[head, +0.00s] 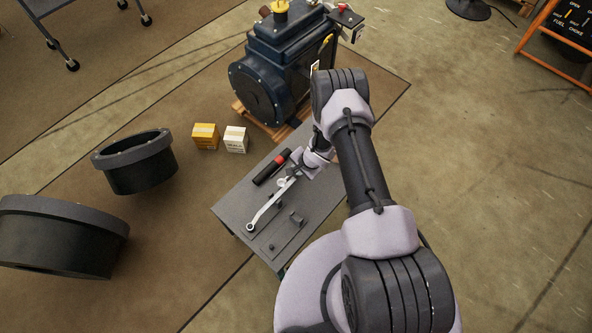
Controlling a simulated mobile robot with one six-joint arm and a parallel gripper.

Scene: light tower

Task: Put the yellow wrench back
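A pale grey-white wrench (265,211) with a ring at its near end lies along or just above the grey table (232,207). I see no clearly yellow wrench. My gripper (291,177) is at the wrench's far end, over the middle of the table. The fingers are small and overlap that end, so I cannot tell whether they are shut on it.
A dark blue engine (284,65) stands behind. Two small boxes (205,136) and black flanged rings (138,165) are on the floor left.

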